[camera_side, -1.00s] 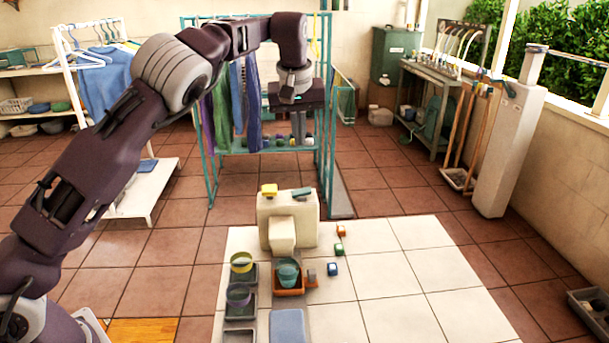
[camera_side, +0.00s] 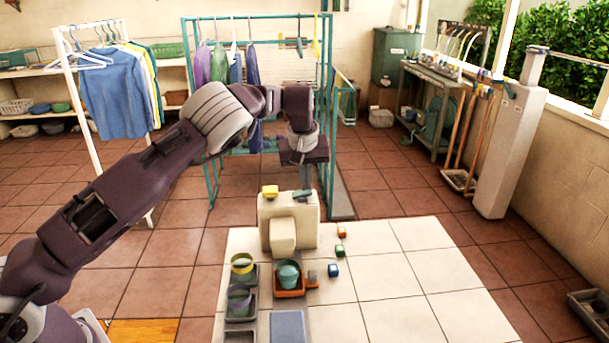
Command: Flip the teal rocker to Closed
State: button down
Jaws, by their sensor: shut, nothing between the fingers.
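A cream washbasin-like block (camera_side: 288,222) stands at the back of the pale tiled area. On its top are a yellow rocker (camera_side: 270,191) at the left and the teal rocker (camera_side: 303,195) at the right. My gripper (camera_side: 306,187) is shut and points down just above the teal rocker. Its fingertips overlap the rocker in this view, so I cannot tell whether they touch it. The rocker's tilt and any markings are too small to read.
Small orange (camera_side: 341,232) and blue (camera_side: 333,270) blocks lie to the right. The pale tiles further right are clear.

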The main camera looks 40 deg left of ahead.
jog(key=shift+w+d+f, duration=0.2)
jog(key=shift+f, duration=0.25)
jog(key=shift+s+a+r, duration=0.2)
jog(key=shift+s+a, duration=0.35)
jog(key=shift+a, duration=0.05)
jog(key=d+r, duration=0.4)
jog(key=r, duration=0.9)
jog(key=shift+w+d, duration=0.35)
jog(key=shift+d, duration=0.05)
